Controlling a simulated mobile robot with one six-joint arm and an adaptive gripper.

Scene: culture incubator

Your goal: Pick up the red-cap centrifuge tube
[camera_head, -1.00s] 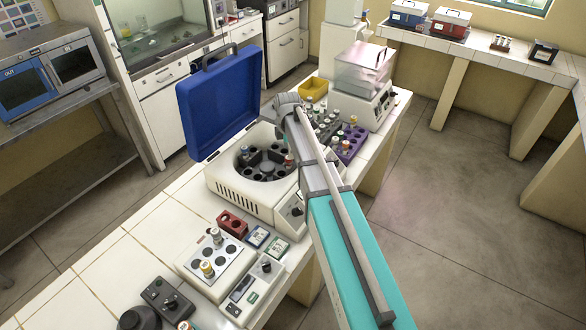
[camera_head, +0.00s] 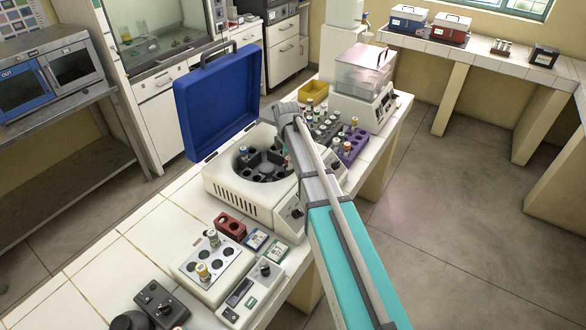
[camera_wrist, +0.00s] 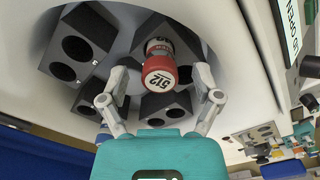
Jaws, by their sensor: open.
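The red-cap centrifuge tube (camera_wrist: 159,70) stands in a slot of the centrifuge rotor in the wrist view, its cap marked "512" facing the camera. My gripper (camera_wrist: 160,92) is open, with one finger on each side of the red cap and a visible gap to each. In the head view the white centrifuge (camera_head: 240,197) has its blue lid (camera_head: 217,98) raised. My arm reaches over the right side of its bowl. The gripper and the red cap are mostly hidden there by the arm.
Dark rotor blocks with empty holes (camera_wrist: 63,71) surround the tube. A purple rack (camera_head: 350,149) and a grey rack of tubes stand behind the centrifuge. A red block (camera_head: 230,226) and a white tube block (camera_head: 188,266) stand in front. The floor at right is clear.

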